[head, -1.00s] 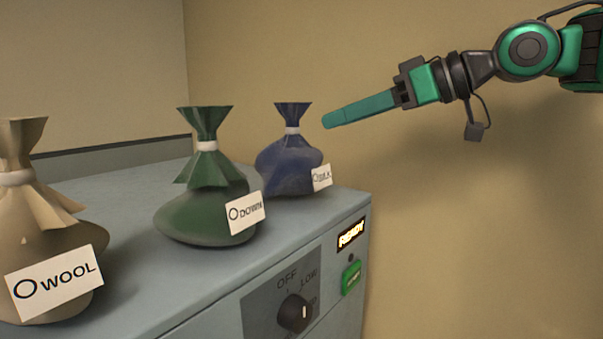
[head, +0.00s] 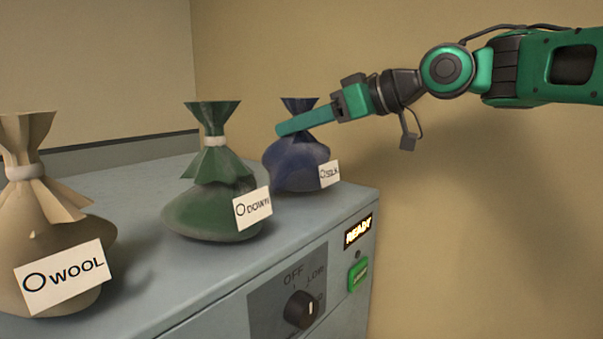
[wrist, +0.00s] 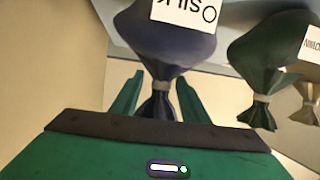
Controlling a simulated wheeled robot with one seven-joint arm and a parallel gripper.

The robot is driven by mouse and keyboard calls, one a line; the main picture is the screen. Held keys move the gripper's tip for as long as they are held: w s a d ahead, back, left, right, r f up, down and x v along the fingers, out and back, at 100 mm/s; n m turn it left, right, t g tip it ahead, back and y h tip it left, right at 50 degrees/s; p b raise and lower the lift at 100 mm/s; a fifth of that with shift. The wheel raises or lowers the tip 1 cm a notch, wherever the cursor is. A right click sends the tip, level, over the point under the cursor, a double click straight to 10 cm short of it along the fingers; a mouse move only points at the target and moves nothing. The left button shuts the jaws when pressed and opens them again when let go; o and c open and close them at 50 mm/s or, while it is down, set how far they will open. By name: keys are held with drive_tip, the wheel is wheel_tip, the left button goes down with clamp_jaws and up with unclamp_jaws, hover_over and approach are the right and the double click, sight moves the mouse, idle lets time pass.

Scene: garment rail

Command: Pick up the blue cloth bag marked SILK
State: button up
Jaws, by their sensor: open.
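The blue cloth bag marked SILK (head: 298,168) stands upright at the far end of the grey machine top, its white tag at lower right. My gripper (head: 282,130) reaches in from the right at the height of the bag's tied neck. Its near finger crosses in front of the neck and hides the tie; the far finger is hidden in the head view. In the wrist view the bag (wrist: 168,40) appears upside down, with its gathered neck between the two open fingers (wrist: 160,80). I see a gap on both sides, and the fingers are not closed on it.
A green bag marked DOWN (head: 212,205) stands left of the blue one, and a beige bag marked WOOL (head: 60,240) stands nearest. The machine's front has a dial (head: 300,309), a lit READY sign (head: 358,231) and a green button (head: 357,275). A wall stands behind.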

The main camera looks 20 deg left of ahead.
drive_tip(key=shift+a, duration=0.15)
clamp_jaws()
drive_tip(key=shift+f, duration=0.1)
drive_tip(key=shift+f, duration=0.1)
idle(1.2)
